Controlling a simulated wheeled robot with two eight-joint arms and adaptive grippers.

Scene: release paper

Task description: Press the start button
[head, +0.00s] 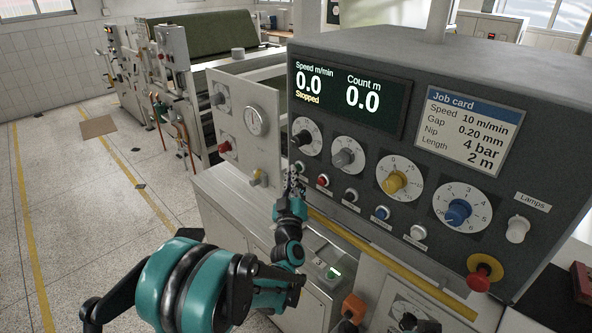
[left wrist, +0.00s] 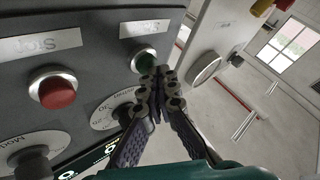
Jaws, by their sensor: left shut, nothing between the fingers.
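The green start button (left wrist: 146,61) sits in a silver ring on the dark control panel (head: 450,75). My left gripper shows at the panel's left lower edge in the head view (head: 296,180), with its fingers shut and empty. In the left wrist view its fingertips (left wrist: 159,76) are right beside the green button and overlap its edge. I cannot tell whether they touch it. The panel's display (head: 347,92) reads speed 0.0, count 0.0 and "Stopped".
A red stop button (head: 323,181) is close to the right of my gripper. Several knobs, a yellow bar (head: 390,262) and a red emergency button (head: 479,281) are further right. A gauge panel (head: 243,115) stands just left. The floor at left is open.

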